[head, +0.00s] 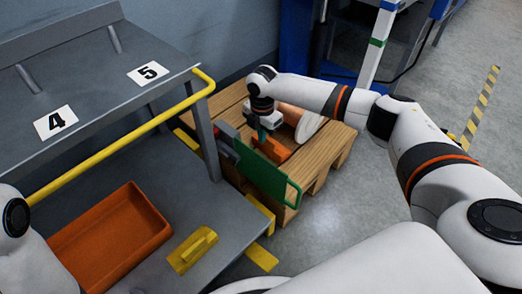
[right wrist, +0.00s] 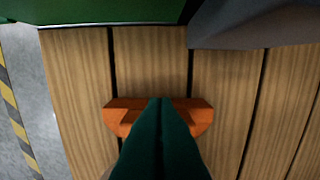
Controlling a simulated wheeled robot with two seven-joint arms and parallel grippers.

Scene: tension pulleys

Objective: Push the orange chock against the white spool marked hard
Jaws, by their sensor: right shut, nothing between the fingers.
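The orange chock (head: 272,151) lies on the wooden pallet. It also shows in the right wrist view (right wrist: 121,115), partly covered by my fingers. My right gripper (head: 263,136) is shut and empty, its green fingers pointing down at the chock; in the right wrist view the shut fingertips (right wrist: 162,101) overlap the chock's middle. I cannot tell whether they touch it. The spool (head: 309,124), with a white flange and a tan core, lies just behind and right of the chock, partly hidden by my gripper. No marking on it is readable. My left gripper is out of view.
A green panel (head: 262,176) stands along the pallet's (head: 335,143) near side, beside a grey post. A grey bench with an orange tray (head: 112,240) and a yellow handled block (head: 193,250) is at left. A yellow rail (head: 120,140) runs along the numbered shelf.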

